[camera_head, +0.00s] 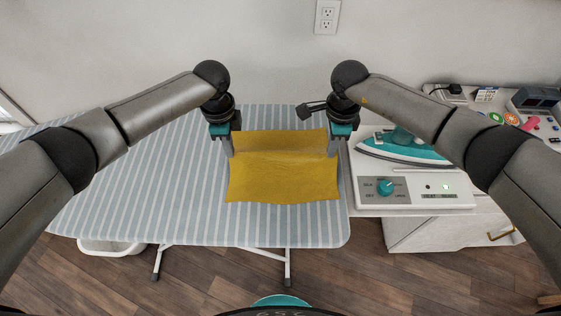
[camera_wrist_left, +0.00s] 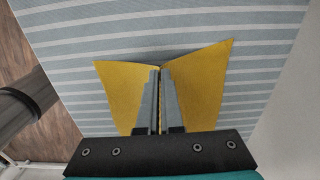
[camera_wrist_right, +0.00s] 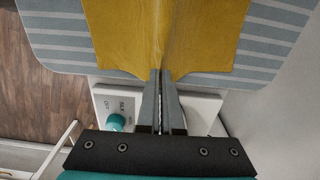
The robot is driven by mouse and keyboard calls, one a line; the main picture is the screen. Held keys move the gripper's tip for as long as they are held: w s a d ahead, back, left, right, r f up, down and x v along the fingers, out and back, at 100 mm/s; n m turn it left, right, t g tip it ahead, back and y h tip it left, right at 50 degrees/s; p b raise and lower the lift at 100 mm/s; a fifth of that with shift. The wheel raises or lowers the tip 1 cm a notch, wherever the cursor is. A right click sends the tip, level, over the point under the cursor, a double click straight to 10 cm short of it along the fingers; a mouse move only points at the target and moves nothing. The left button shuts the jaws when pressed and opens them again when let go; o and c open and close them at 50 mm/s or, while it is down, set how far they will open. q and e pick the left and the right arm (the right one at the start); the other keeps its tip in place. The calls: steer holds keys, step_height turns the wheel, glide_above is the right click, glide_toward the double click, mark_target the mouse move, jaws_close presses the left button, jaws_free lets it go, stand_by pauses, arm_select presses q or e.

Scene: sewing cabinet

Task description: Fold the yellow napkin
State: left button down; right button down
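The yellow napkin (camera_head: 282,184) lies on the striped ironing board, its long sides running left to right, with a raised crease across it between my grippers. My left gripper (camera_head: 230,152) is at its left edge, pointing down, with the fingers shut on the cloth. In the left wrist view the napkin (camera_wrist_left: 206,82) is pinched into a ridge at the fingertips (camera_wrist_left: 160,70). My right gripper (camera_head: 332,151) is at the right edge, also shut on the cloth. In the right wrist view the napkin (camera_wrist_right: 205,35) creases toward the fingertips (camera_wrist_right: 161,72).
The striped ironing board (camera_head: 150,190) has free room left of the napkin. Close on the right, a white iron station (camera_head: 425,188) holds a teal iron (camera_head: 410,150). A sewing cabinet with small coloured items stands farther right. The wall is behind.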

arm_select(q)
steer(key=shift+r, duration=0.1)
arm_select(e)
steer(key=shift+r, duration=0.1)
